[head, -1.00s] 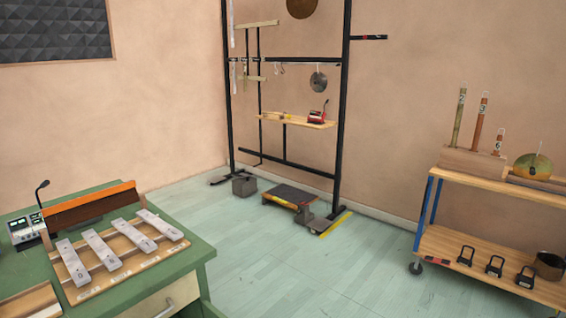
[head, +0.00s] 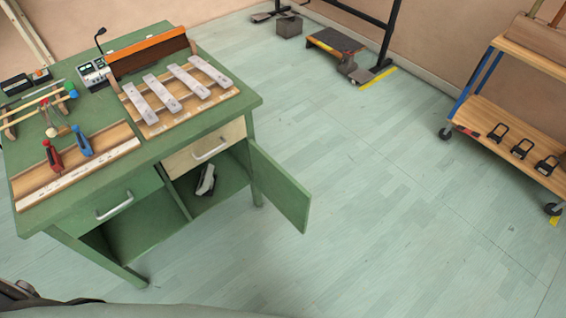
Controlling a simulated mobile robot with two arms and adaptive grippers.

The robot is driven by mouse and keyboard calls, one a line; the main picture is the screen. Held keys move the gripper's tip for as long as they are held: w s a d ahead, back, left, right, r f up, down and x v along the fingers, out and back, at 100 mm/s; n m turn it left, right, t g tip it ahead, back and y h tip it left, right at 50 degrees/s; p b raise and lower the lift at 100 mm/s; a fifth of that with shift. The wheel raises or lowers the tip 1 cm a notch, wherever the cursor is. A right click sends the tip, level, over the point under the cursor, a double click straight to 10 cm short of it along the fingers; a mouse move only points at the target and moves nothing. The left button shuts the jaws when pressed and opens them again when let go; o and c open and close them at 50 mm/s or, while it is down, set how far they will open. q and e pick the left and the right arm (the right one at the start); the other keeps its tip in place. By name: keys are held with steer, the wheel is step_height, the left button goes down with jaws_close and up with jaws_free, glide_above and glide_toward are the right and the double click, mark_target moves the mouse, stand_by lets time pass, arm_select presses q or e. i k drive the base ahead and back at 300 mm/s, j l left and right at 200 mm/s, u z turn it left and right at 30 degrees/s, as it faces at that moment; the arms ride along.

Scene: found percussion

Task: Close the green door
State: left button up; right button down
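The green door (head: 280,186) is hinged at the right front of the green workbench (head: 232,107). It stands wide open, swung out to the right over the floor. The compartment behind it is exposed, with a small grey and white object (head: 206,179) inside on the green shelf. A cream drawer (head: 205,148) with a pale handle sits above this opening and looks shut. Neither gripper is in view. Only dark parts of my own body show at the bottom left edge.
On the bench top are a metal-bar instrument (head: 180,95), clamps, mallets and a small mixer (head: 93,72). A wooden trolley (head: 515,150) on casters stands at the right. A low black-topped platform (head: 335,42) is at the back. The floor right of the door is clear.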

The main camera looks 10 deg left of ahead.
mark_target(288, 196)
steer(key=u, duration=0.4)
steer(key=i+l+u, duration=0.1)
steer(key=u, duration=0.3)
steer(key=l+u, duration=0.2)
steer(key=u, duration=0.2)
steer(key=l+u, duration=0.1)
steer(key=u, duration=0.3)
steer(key=l+u, duration=0.15)
steer(key=l, duration=0.3)
steer(key=l+u, duration=0.2)
steer(key=l, duration=0.2)
steer(key=k+l+u, duration=0.15)
steer(key=l, duration=0.3)
steer(key=l+u, duration=0.2)
steer(key=l, duration=0.2)
steer(key=k+l+u, duration=0.15)
steer(key=l, duration=0.25)
steer(key=k+l+u, duration=0.2)
steer(key=l, duration=0.2)
steer(key=i, duration=0.1)
